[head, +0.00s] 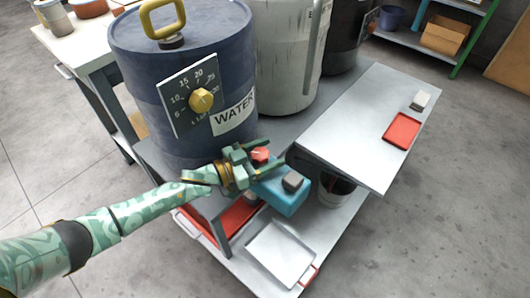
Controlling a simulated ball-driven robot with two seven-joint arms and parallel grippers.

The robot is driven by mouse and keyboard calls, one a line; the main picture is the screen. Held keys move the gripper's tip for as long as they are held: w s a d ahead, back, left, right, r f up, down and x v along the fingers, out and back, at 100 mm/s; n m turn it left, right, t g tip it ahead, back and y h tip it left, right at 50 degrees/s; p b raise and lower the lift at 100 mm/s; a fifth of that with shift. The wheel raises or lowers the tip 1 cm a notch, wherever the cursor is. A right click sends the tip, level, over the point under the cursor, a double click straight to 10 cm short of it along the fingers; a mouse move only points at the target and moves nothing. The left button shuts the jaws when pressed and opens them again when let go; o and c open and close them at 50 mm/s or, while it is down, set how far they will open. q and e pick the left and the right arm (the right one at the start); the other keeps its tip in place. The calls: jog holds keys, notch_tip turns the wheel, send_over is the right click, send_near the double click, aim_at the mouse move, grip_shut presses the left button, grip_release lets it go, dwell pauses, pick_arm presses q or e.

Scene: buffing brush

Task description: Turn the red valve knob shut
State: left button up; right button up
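The red valve knob (260,155) shows low at the front of the blue water drum (140,95), just above a teal box-shaped part (284,198). My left gripper (268,158) reaches in from the left, with its fingers spread and the knob between them in this view. I cannot tell whether either finger touches the knob. The wrist and fingers hide the knob's base and the valve body. A yellow dial knob (201,99) sits on a numbered plate on the drum. My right gripper is not in view.
A pale drum (288,60) stands right of the blue one, with a dark drum behind. A grey side shelf (345,150) holds a red tray (403,130) and a small block (420,100). A metal tray (280,254) lies on the lower shelf. Floor at the right is clear.

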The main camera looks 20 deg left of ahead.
aim_at(252, 159)
pick_arm(q)
jog(key=shift+s+a, duration=0.15)
jog(key=p+v, duration=0.1)
jog(key=v, duration=0.2)
jog(key=p+v, duration=0.1)
jog(key=v, duration=0.2)
jog(key=shift+s+a+r+p, duration=0.1)
jog(key=shift+r+p, duration=0.15)
jog(key=shift+p, duration=0.15)
jog(key=p+v, duration=0.2)
jog(key=v, duration=0.7)
jog(key=shift+s+a+f, duration=0.2)
jog(key=shift+a+f, duration=0.05)
jog(key=shift+f, duration=0.05)
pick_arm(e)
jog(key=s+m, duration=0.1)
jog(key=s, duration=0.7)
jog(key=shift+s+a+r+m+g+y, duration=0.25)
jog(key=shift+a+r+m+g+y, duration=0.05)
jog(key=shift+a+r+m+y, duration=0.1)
